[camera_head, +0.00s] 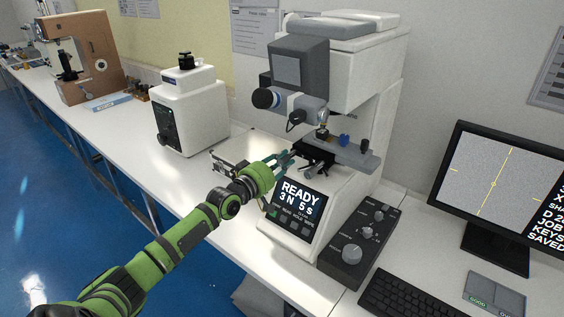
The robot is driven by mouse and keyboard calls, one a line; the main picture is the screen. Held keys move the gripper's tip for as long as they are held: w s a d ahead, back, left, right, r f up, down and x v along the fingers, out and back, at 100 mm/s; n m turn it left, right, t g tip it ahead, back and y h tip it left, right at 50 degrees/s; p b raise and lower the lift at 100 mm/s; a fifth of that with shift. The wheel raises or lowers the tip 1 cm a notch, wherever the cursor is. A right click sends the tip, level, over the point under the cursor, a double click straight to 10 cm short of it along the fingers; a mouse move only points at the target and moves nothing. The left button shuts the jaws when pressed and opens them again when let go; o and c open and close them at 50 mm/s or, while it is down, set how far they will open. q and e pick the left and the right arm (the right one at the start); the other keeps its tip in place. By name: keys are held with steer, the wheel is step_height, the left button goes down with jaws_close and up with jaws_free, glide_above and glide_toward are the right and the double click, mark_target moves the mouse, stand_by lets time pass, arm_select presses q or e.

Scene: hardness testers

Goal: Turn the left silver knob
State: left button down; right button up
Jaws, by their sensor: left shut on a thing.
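A white hardness tester (345,95) stands on the bench, with a dark specimen stage (315,152) under its head. Silver micrometer knobs (315,169) show at the front of the stage. My green left arm comes in from the lower left. My left gripper (288,155), with teal fingers, is at the left side of the stage. It is shut on the left silver knob, which is mostly hidden between the fingertips. How far the knob is turned cannot be seen. My right gripper is not in view.
The tester's display (298,198) reads READY. A black control box (358,240) with dials, a keyboard (405,298) and a monitor (505,185) stand to the right.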

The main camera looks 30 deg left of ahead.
arm_select(q)
steer(key=shift+r, duration=0.15)
steer(key=c, duration=1.1)
jaws_free()
steer(key=shift+o, duration=0.2)
steer(key=s+a, duration=0.1)
steer(key=s, duration=1.1)
